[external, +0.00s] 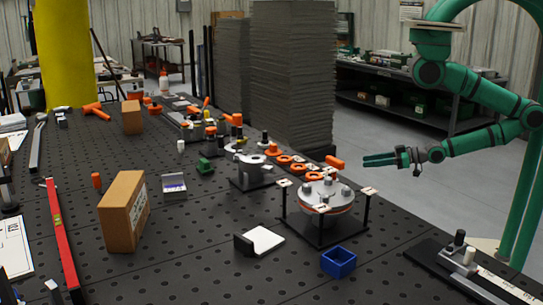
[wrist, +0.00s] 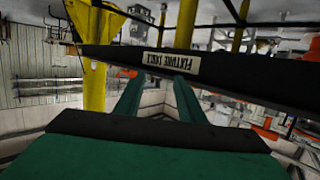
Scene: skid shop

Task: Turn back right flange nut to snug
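A round grey flange (external: 326,195) with an orange layer beneath it sits on a dark stand near the table's right edge. Several light nuts or studs stand on its top, too small to tell which is the back right one or how tight it is. My gripper (external: 367,160) is behind and right of the flange in the external view, apart from it, with its fingers pointing left. In the wrist view my gripper (wrist: 158,88) shows two green fingers apart with nothing held between them. The flange cannot be made out in the wrist view.
The dark perforated table (external: 200,255) shows its edge, labelled FIXTURE TABLE (wrist: 172,62), upside down across the wrist view. Thin posts with small tags (external: 368,190) flank the flange. A grey fixture (external: 250,172), orange rings (external: 284,160) and a blue bin (external: 338,262) stand nearby.

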